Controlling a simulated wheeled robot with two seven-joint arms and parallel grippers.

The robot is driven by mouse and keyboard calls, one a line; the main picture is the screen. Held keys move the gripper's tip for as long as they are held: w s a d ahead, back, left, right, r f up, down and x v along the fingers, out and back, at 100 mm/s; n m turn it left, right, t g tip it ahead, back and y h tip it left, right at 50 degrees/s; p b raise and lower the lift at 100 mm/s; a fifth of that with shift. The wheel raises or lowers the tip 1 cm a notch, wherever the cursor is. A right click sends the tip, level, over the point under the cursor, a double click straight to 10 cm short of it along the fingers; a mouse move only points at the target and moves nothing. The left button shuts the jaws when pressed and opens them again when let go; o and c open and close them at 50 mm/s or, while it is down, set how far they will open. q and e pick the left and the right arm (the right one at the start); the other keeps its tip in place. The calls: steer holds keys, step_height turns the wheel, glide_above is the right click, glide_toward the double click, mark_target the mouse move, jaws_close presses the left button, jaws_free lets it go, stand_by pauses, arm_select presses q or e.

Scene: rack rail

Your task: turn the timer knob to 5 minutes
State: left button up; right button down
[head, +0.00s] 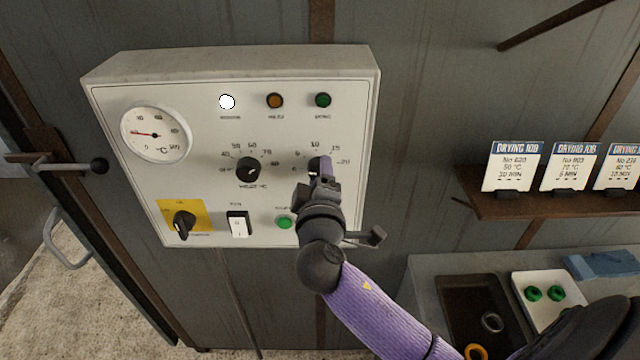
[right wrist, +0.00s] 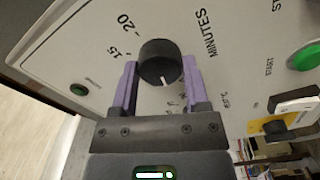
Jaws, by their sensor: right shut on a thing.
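The timer knob (right wrist: 160,62) is a round black knob with a white mark, above the word MINUTES on a white control panel (head: 120,90). My right gripper (right wrist: 164,82) has its two purple fingers on either side of it, shut on it. In the right wrist view the mark points down towards the gripper, which is the scale's low end on the left in the head view; the exact reading cannot be told. In the head view my right gripper (head: 321,170) hides most of the timer knob (head: 313,164). My left gripper is not in view.
A temperature knob (head: 248,170), a white rocker switch (head: 238,224), a black rotary switch on yellow (head: 184,224) and a green start button (head: 284,222) are on the panel. A white lamp (head: 227,102) is lit. Drying job cards (head: 511,165) stand on a shelf at right.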

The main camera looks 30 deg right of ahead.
steer(key=shift+f+m+b, duration=0.1)
steer(key=shift+m+b, duration=1)
steer(key=shift+m, duration=1.1)
steer(key=shift+c, duration=0.4)
jaws_free()
